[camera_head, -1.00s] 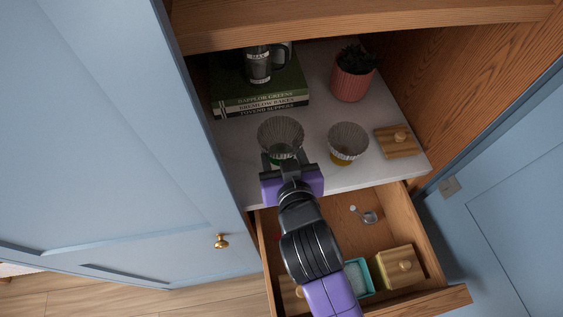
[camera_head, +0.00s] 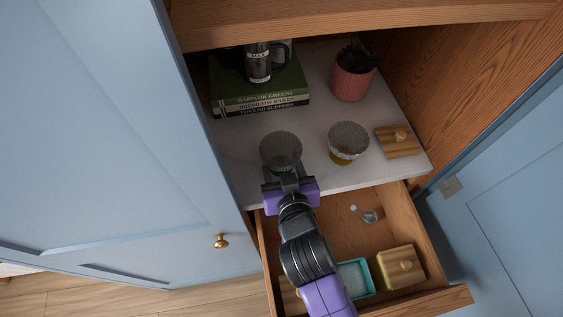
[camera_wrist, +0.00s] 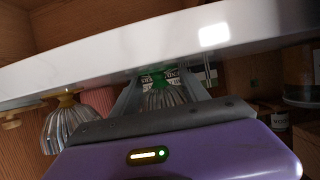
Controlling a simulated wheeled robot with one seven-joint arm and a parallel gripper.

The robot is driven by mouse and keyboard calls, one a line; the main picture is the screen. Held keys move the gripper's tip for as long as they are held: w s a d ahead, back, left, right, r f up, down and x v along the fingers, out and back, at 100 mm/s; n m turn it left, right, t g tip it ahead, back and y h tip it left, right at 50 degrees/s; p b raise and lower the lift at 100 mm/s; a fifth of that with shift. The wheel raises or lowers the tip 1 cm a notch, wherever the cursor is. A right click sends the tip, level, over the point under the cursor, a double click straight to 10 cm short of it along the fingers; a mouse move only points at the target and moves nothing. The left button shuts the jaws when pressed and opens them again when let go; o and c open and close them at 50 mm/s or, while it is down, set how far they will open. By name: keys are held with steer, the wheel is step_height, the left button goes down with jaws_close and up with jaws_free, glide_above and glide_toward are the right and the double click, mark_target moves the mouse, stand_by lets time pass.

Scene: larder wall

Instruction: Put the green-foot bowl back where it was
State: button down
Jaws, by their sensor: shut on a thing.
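The green-foot bowl is a ribbed clear glass bowl (camera_head: 281,148), upright over the front left part of the pale stone shelf. Its green foot is mostly hidden by my gripper (camera_head: 289,178) in the head view. My gripper is shut on the bowl low down, near the foot. In the wrist view, which is upside down, the green foot and ribbed glass (camera_wrist: 160,98) show between the fingers. I cannot tell whether the foot touches the shelf. A similar bowl with a yellow foot (camera_head: 348,140) stands to the right, apart from it.
Green books (camera_head: 260,92) with a dark glass press (camera_head: 258,64) stand behind. A pink plant pot (camera_head: 351,82) and a wooden lid (camera_head: 397,141) are to the right. Below, an open drawer (camera_head: 335,207) holds a teal box (camera_head: 355,278) and a wooden-lidded box (camera_head: 401,267). A blue door (camera_head: 120,150) borders the left.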

steer(key=shift+f, duration=0.35)
steer(key=c, duration=0.6)
jaws_free()
steer(key=shift+s+f, duration=0.1)
steer(key=shift+o, duration=0.2)
steer(key=shift+d+f, duration=0.1)
steer(key=shift+d, duration=0.05)
steer(key=shift+d+f, duration=0.1)
steer(key=shift+d, duration=0.05)
steer(key=shift+r+p, duration=0.4)
steer(key=shift+r, duration=0.1)
steer(key=b+v, duration=0.1)
steer(key=v, duration=1.1)
steer(key=shift+a+r, duration=0.3)
